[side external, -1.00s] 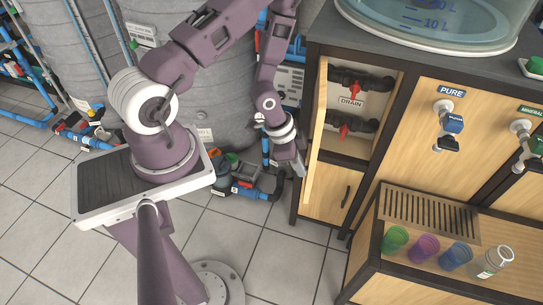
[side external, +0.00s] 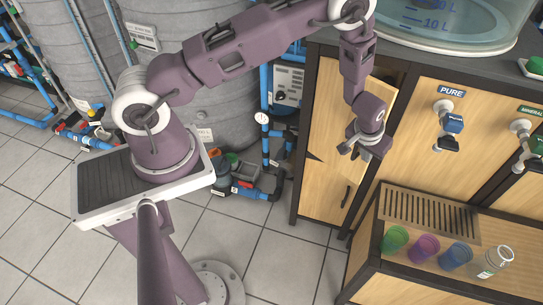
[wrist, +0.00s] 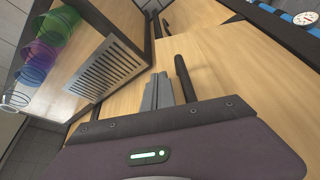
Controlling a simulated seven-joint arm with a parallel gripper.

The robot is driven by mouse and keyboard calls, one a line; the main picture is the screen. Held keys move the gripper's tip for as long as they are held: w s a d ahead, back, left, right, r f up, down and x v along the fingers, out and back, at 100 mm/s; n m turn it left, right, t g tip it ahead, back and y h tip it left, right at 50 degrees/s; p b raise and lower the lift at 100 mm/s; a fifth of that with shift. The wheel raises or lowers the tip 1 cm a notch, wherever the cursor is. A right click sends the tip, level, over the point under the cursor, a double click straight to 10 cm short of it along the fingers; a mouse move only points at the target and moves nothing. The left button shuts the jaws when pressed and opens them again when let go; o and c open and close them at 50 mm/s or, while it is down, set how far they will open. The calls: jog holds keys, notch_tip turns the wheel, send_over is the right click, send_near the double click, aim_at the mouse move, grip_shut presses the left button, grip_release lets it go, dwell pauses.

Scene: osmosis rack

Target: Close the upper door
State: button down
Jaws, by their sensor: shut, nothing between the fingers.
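The upper door (side external: 328,95) is a light wood panel at the left of the cabinet. My gripper (side external: 347,151) is in front of the lower right part of this door, shut and empty. In the wrist view my grey fingers (wrist: 157,92) are together, close to a wood panel. A black bar (wrist: 185,78), which looks like a handle, stands beside them. Contact with the door cannot be told.
A lower door with a black handle (side external: 346,196) is below. To the right are the PURE tap (side external: 449,125) and a slatted tray (side external: 430,215) with several coloured cups on the ledge. A water tank (side external: 440,25) stands on top. Pipes (side external: 255,190) are at the left.

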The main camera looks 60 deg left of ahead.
jog(key=w+a+n+y, duration=0.1)
jog(key=w+a+n, duration=0.2)
jog(key=w, duration=0.3)
jog(key=shift+w+n+g, duration=0.35)
jog(key=shift+n+g, duration=0.05)
jog(key=shift+s, duration=0.1)
